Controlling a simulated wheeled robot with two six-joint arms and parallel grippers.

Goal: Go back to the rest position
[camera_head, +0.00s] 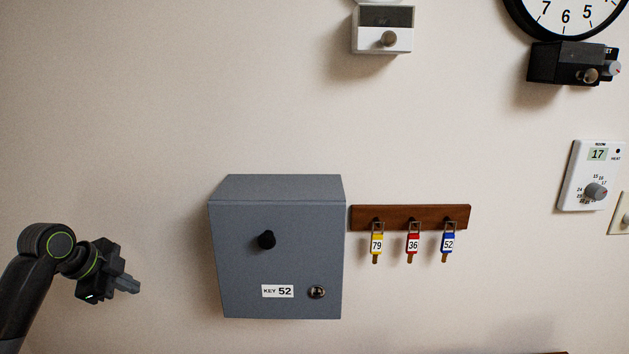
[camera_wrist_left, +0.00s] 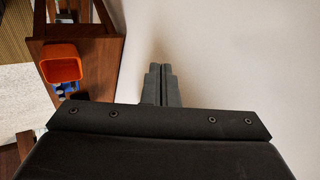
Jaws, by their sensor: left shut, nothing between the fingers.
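My left gripper (camera_head: 128,285) is at the lower left of the head view, left of the grey key cabinet and apart from it. Its fingers are shut with nothing between them; they also show closed together in the left wrist view (camera_wrist_left: 161,85). The grey cabinet (camera_head: 233,260) is on the wall with its door closed, a black knob (camera_head: 267,240), a "KEY 52" label and a round lock (camera_head: 317,292). My right gripper is not in view.
A wooden rack (camera_head: 410,212) holds keys tagged 79, 36 and 52. A thermostat (camera_head: 580,180), a clock and small boxes are on the wall. In the left wrist view, an orange bin (camera_wrist_left: 61,64) stands on a brown wooden surface (camera_wrist_left: 98,75). The wall around the gripper is clear.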

